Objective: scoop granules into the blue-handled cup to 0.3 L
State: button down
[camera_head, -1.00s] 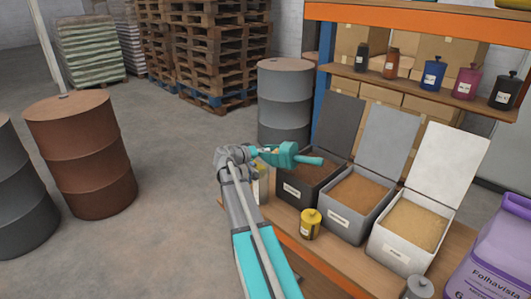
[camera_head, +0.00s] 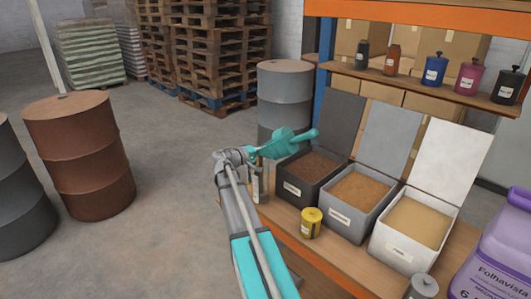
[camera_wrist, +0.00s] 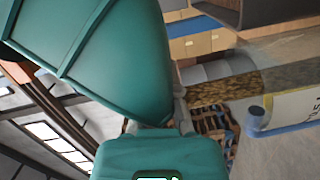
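My gripper (camera_head: 249,156) is at the end of my arm in the head view, shut on a teal scoop (camera_head: 275,144). A clear vessel with blue parts (camera_wrist: 290,112) shows at the right of the wrist view. Open bins hold granules: dark (camera_head: 296,190), grey (camera_head: 345,222) and white (camera_head: 398,252).
A yellow canister (camera_head: 311,222) stands before the bins and a grey one (camera_head: 422,287) at the bottom right. A purple sack (camera_head: 498,250) is at the right edge. Raised lids stand behind the bins. Several bottles line the shelf (camera_head: 420,92). Drums stand on the floor.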

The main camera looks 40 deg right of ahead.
jog(key=shift+f+n+h+b, duration=0.2)
jog(key=shift+n+h+b, duration=0.3)
jog(key=shift+n+b, duration=0.5)
jog(key=shift+r+p, duration=0.15)
jog(key=shift+p, duration=0.25)
jog(key=shift+r+m+p, duration=0.4)
jog(key=shift+r+p, duration=0.05)
jog(key=shift+p, duration=0.3)
jog(key=shift+r+m+y+p, duration=0.65)
jog(key=shift+m+p, duration=0.25)
jog(key=shift+p, duration=0.35)
jog(key=shift+r+m+y+p, duration=0.35)
jog(key=shift+m+p, duration=0.45)
jog(key=shift+p, duration=0.25)
jog(key=shift+t, duration=0.3)
jog(key=shift+f, duration=0.1)
jog(key=shift+m, duration=0.3)
